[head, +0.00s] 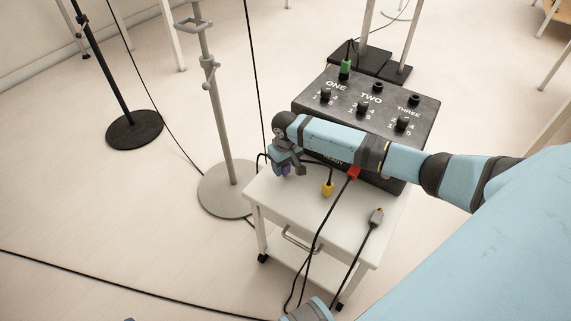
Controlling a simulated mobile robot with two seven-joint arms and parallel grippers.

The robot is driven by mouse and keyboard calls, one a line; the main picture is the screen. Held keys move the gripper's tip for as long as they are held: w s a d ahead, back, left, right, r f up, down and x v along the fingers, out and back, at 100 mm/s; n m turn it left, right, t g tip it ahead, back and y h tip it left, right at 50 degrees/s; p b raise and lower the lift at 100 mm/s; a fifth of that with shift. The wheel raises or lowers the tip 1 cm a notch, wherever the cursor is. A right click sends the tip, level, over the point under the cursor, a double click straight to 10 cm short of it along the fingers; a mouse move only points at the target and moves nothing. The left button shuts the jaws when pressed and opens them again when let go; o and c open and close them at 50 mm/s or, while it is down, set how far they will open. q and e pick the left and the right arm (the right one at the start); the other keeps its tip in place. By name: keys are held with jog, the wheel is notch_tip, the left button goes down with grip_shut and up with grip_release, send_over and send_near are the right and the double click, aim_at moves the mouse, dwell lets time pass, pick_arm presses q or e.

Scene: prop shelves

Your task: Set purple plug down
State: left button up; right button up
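The purple plug (286,169) is at the left back corner of the white cart's top (318,211). Only a small purple patch of it shows. My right gripper (288,167) points down there, with its fingers on both sides of the plug, and appears shut on it. The gripper hides most of the plug, and I cannot tell whether the plug touches the cart top.
On the cart are a yellow plug (328,188), a red plug (353,172) and a grey plug (376,217). A black box with dials (350,100) stands behind, with a green plug (345,69) in it. A grey stand (222,140) is to the left.

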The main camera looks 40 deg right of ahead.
jog(key=shift+r, duration=0.1)
notch_tip(320, 180, up, 2)
jog(key=shift+r+p, duration=0.1)
jog(key=shift+p, duration=0.25)
notch_tip(320, 180, up, 4)
jog(key=shift+f+p, duration=0.1)
jog(key=shift+p, duration=0.55)
pick_arm(q)
jog(key=shift+s+a+f+g+y+p, duration=0.5)
jog(key=shift+s+a+f+g+p, duration=0.1)
jog(key=shift+a+f+p, duration=0.15)
pick_arm(e)
notch_tip(320, 180, up, 6)
pick_arm(q)
jog(key=shift+f, duration=0.1)
